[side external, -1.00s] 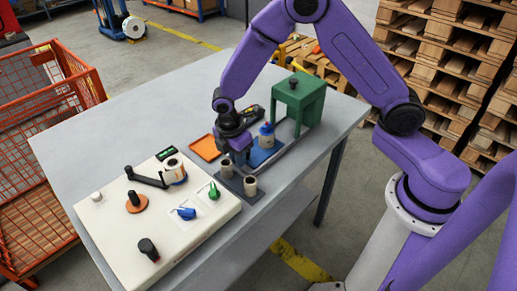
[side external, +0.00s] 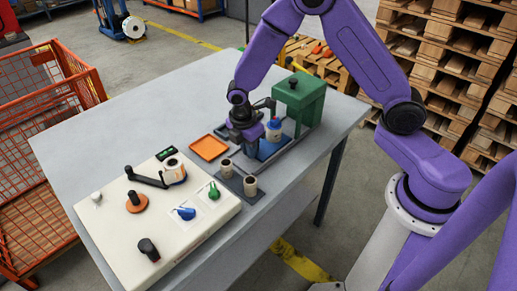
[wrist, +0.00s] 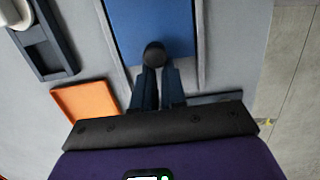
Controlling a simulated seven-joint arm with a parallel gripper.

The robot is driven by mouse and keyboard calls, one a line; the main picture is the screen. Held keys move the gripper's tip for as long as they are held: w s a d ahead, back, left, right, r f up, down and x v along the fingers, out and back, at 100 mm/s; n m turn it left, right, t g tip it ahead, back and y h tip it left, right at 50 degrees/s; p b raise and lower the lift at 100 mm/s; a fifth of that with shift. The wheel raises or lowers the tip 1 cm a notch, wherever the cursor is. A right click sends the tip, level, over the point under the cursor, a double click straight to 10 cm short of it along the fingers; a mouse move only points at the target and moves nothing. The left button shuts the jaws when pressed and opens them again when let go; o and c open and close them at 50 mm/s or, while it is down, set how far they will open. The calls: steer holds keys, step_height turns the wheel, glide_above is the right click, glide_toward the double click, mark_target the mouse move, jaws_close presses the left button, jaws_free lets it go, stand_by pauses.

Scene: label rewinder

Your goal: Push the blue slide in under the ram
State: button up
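The blue slide (side external: 268,149) lies in a grey channel and carries a white and blue bottle (side external: 274,131). It also shows in the wrist view (wrist: 155,22), with a round black knob (wrist: 154,53) at its near end. The green ram frame (side external: 301,100) stands at the channel's far end. The bottle stands just short of the frame. My gripper (side external: 244,144) is low at the slide's near end. In the wrist view its fingers (wrist: 159,72) are close together right behind the knob, seemingly touching it. I see nothing held between them.
An orange tray (side external: 208,148) lies left of the channel. Two cups (side external: 250,186) stand in a dark holder in front of it. A cream panel (side external: 150,205) with a crank, knobs and levers fills the near table. The table's back left is clear.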

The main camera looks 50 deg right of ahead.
mark_target(262, 147)
steer(key=shift+d, duration=3.55)
steer(key=shift+a, duration=0.1)
steer(key=shift+a, duration=0.95)
step_height(262, 147, up, 7)
